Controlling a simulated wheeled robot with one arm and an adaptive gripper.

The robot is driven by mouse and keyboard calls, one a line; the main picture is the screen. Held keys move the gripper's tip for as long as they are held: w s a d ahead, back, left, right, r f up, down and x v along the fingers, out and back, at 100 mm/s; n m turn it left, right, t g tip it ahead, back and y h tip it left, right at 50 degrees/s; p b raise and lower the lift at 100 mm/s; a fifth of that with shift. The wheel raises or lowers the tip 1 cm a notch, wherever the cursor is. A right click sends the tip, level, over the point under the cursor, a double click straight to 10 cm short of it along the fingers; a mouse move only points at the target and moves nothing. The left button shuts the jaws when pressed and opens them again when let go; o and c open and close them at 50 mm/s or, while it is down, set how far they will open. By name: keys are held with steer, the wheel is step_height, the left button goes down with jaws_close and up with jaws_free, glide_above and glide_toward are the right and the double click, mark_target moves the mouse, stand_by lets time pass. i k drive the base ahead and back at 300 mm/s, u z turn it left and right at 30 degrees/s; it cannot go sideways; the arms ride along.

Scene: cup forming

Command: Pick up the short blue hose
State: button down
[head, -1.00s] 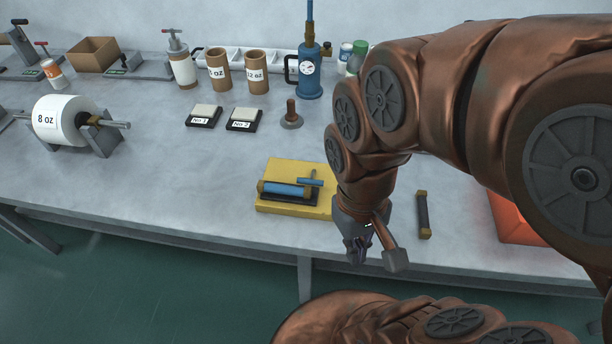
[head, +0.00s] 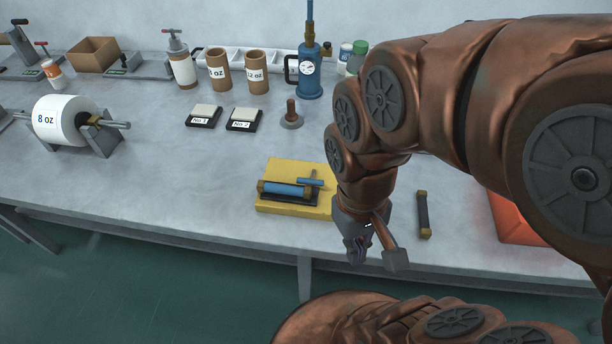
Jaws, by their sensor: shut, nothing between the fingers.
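A short blue hose (head: 286,189) with brass-coloured ends lies on a dark rest on the yellow block (head: 265,208), near the bench's front edge. A blue T-shaped piece (head: 311,181) is beside its right end on the same block. My gripper (head: 357,256) is shut and empty, pointing down in front of the bench edge, to the right of and nearer than the yellow block. My arm hides part of the block's right side.
A dark hose (head: 423,215) with brass ends lies right of my gripper. An orange-red bin (head: 512,218) is further right. Two No. 1 and No. 2 pads (head: 243,120), a spindle (head: 291,115) and a paper roll (head: 66,120) stand behind. The front left bench top is clear.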

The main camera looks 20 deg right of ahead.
mark_target(262, 186)
steer(key=u, duration=0.7)
steer(key=k, duration=0.75)
steer(key=z, duration=0.75)
steer(key=i, duration=0.45)
steer(key=u, duration=0.05)
